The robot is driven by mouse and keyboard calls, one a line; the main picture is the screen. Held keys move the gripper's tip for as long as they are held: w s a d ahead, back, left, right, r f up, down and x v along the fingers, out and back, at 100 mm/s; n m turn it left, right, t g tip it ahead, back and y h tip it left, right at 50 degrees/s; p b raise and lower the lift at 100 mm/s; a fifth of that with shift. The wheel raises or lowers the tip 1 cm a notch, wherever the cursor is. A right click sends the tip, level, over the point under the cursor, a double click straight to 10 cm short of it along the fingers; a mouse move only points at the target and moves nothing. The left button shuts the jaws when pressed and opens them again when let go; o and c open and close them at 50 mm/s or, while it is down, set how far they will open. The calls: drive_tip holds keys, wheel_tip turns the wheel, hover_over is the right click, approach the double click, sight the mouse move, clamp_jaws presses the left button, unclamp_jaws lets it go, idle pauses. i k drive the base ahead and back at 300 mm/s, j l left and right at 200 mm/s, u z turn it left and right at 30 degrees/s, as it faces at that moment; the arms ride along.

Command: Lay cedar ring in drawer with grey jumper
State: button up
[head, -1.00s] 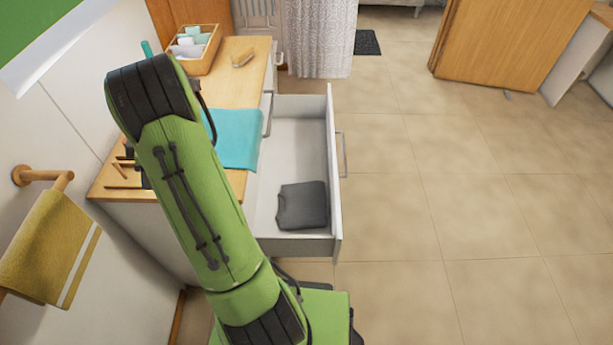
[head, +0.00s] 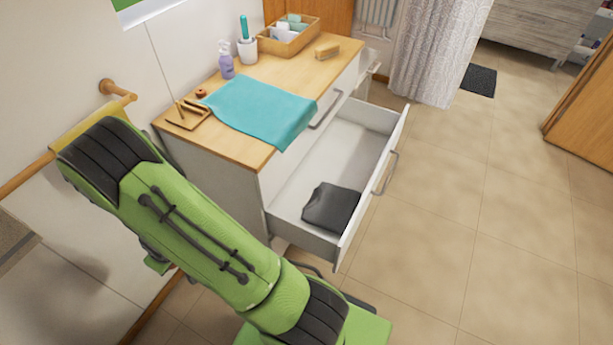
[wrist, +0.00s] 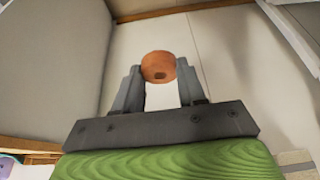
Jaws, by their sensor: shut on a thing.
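In the wrist view my gripper (wrist: 160,88) is shut on a round orange-brown wooden piece, the cedar ring (wrist: 158,65), held between the fingertips. Only a small dark opening shows in its face. In the head view the gripper and the held ring are hidden behind my green arm. The grey jumper (head: 331,207) lies folded at the near end of the open white drawer (head: 318,160). The gripper is not seen over the drawer.
The drawer's far part is empty. Floor is clear on the right.

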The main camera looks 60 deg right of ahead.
sight(354, 174)
drive_tip(key=k+l+u, duration=0.7)
drive_tip(key=k+l, duration=0.25)
drive_tip(key=k+l+u, duration=0.3)
drive_tip(key=k, duration=0.25)
drive_tip(key=k+l+u, duration=0.25)
drive_tip(key=l, duration=0.3)
drive_tip(key=k+l+u, duration=0.25)
drive_tip(key=l, duration=0.25)
drive_tip(key=k+l+u, duration=0.25)
drive_tip(key=l, duration=0.25)
drive_tip(key=k+l+u, duration=0.3)
drive_tip(key=l, duration=0.25)
drive_tip(key=k+l+u, duration=0.15)
drive_tip(key=l, duration=0.2)
drive_tip(key=i+l, duration=0.05)
